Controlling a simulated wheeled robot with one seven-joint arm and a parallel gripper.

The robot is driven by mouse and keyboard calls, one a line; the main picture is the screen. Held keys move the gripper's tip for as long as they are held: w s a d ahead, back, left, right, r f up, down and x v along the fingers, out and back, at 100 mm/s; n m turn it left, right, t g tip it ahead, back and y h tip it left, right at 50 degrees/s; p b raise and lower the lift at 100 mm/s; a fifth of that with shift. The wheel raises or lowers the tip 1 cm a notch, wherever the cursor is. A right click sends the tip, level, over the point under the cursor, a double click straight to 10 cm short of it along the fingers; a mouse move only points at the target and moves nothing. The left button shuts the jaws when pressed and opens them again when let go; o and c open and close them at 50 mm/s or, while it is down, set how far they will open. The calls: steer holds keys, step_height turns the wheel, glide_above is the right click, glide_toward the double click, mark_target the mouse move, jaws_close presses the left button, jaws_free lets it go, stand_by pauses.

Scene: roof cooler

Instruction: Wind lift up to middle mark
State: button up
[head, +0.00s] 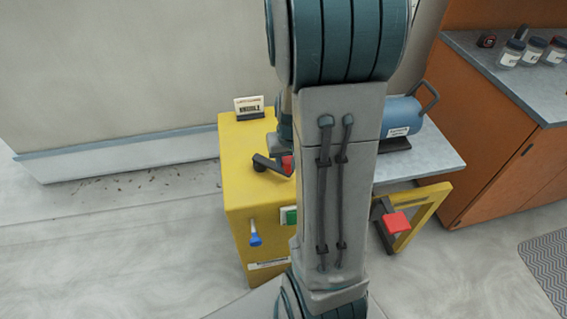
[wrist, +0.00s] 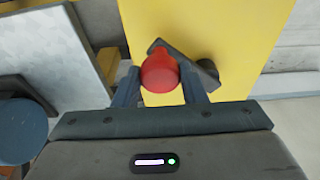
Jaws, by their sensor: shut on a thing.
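The lift is a yellow box-shaped unit (head: 238,180) with a grey platform (head: 432,160) on its right side. On its top is a dark crank arm (head: 264,165) with a red knob. In the wrist view the red knob (wrist: 159,73) is between the two fingers of my gripper (wrist: 166,82), which is shut on it. The dark crank arm (wrist: 200,66) runs from behind the knob toward the right over the yellow top. My arm hides much of the lift in the head view. I cannot make out the middle mark.
A blue cylinder (head: 402,117) with a handle rests on the platform. A small sign (head: 249,107) stands on the yellow top. A blue lever (head: 255,235) and a red pedal (head: 397,223) are low down. An orange cabinet (head: 490,130) with jars stands right. Floor at left is open.

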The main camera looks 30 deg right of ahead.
steer(key=shift+w+d, duration=0.1)
steer(key=shift+d, duration=0.35)
steer(key=shift+w+d+b, duration=0.35)
steer(key=shift+w+d, duration=0.2)
steer(key=shift+d, duration=0.15)
steer(key=shift+r, duration=0.1)
steer(key=shift+w, duration=0.1)
steer(key=shift+w+d, duration=0.75)
